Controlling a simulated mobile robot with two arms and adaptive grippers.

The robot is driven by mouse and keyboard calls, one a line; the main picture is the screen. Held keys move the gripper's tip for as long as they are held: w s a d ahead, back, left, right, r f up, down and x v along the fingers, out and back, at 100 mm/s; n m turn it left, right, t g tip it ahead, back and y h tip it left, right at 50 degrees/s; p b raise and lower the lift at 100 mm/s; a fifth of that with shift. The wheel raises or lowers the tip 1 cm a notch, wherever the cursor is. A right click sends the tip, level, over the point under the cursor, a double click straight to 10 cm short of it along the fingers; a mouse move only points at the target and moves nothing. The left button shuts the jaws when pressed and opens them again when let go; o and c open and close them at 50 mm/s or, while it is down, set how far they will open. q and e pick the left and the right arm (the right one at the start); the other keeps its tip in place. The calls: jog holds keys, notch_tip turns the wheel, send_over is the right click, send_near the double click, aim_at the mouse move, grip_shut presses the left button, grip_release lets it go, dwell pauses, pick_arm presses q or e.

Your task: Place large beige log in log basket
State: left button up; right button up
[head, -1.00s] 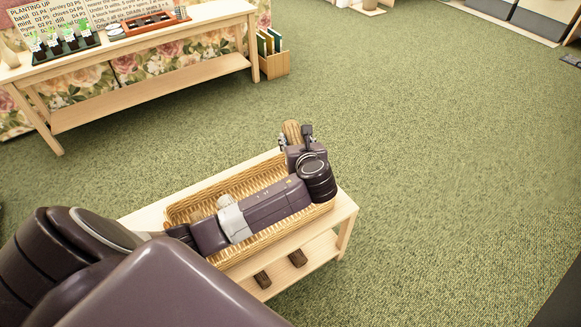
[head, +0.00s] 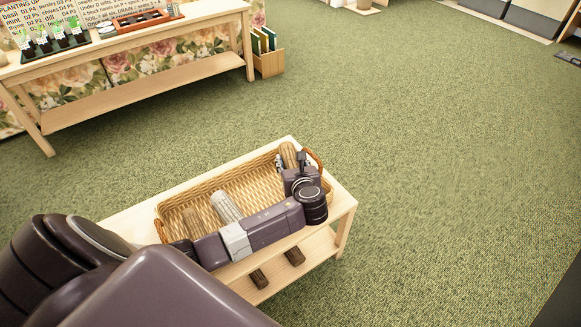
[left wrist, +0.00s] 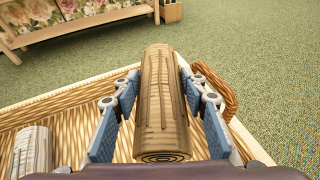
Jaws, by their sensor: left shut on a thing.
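The large beige log (head: 288,153) is between the fingers of my left gripper (head: 292,160), which is shut on it. In the left wrist view the log (left wrist: 160,105) lies lengthwise between the blue finger pads. It is over the right end of the wicker log basket (head: 250,187), beside the basket's brown handle (left wrist: 222,82). Whether it touches the basket floor I cannot tell. My left forearm hides the basket's near side. My right gripper is not in view.
The basket stands on a light wooden bench (head: 343,205) with dark logs (head: 295,256) on its lower shelf. A long wooden table (head: 150,32) with seedlings and a file box (head: 268,62) stand at the back. Green carpet to the right is clear.

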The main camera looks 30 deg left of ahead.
pick_arm(q)
jog(key=shift+f, duration=1.05)
jog(key=shift+w, duration=0.1)
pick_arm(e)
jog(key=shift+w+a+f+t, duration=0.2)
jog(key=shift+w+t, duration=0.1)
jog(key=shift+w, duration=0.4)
pick_arm(q)
jog(key=shift+f, duration=0.5)
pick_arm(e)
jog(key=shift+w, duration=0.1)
pick_arm(q)
jog(key=o, duration=1.4)
jog(key=shift+c, duration=0.2)
